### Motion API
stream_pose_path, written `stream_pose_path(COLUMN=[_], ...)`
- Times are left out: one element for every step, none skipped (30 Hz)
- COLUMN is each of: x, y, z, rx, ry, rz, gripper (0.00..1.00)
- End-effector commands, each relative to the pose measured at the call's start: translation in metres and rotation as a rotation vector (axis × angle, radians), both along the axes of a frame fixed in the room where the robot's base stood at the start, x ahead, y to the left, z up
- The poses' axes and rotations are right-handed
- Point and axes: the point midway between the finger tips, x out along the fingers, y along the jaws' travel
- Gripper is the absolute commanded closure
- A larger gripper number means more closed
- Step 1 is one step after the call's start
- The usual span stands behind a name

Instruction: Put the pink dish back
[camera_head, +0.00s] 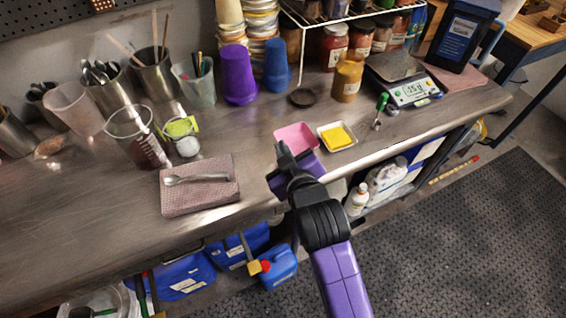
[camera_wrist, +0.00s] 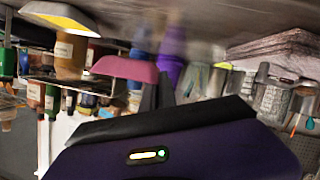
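The pink dish (camera_head: 296,136) sits on the steel counter near its front edge, left of a white dish with a yellow block. It also shows in the wrist view (camera_wrist: 124,69), where the picture is upside down. My gripper (camera_head: 282,150) is at the front left of the pink dish, at the counter edge. In the wrist view its dark fingers (camera_wrist: 158,92) overlap the dish's right end. I cannot tell whether they touch the dish or how far apart they are. Part of the dish's front is hidden behind my gripper.
The white dish (camera_head: 336,137) stands close on the right. A pink folded cloth (camera_head: 200,197) with a spoon lies to the left. Purple (camera_head: 238,75) and blue (camera_head: 276,65) cups, a jar (camera_head: 347,78) and a scale (camera_head: 410,92) stand behind. Bare counter lies between cloth and dish.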

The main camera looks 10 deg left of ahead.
Motion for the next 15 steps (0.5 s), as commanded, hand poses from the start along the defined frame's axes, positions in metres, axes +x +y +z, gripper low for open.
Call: stream_pose_path(x=[0.000, 0.000, 0.000, 0.000, 0.000, 0.000, 0.000, 0.000, 0.000, 0.000, 0.000, 0.000, 0.000, 0.000, 0.000], y=[0.000, 0.000, 0.000, 0.000, 0.000, 0.000, 0.000, 0.000, 0.000, 0.000, -0.001, 0.000, -0.001, 0.000, 0.000], z=[-0.007, -0.011, -0.014, -0.016, -0.017, -0.019, -0.022, -0.025, -0.031, -0.036, -0.041, -0.047, -0.051, -0.054, -0.057], rx=[0.000, -0.001, 0.000, 0.000, 0.000, 0.000, 0.000, -0.001, -0.001, -0.001, -0.001, -0.001, -0.002, -0.001, -0.001], ry=[0.001, 0.001, 0.000, 0.000, -0.001, -0.001, -0.001, 0.001, 0.003, 0.002, 0.003, 0.002, 0.002, 0.002, 0.000], rz=[0.000, 0.000, 0.000, 0.000, -0.001, -0.001, -0.001, 0.000, 0.000, -0.001, 0.000, -0.001, -0.001, -0.001, -0.001], gripper=[1.00, 1.00, 1.00, 1.00, 1.00, 1.00, 1.00, 1.00, 1.00, 1.00, 1.00, 1.00, 1.00, 1.00, 1.00])
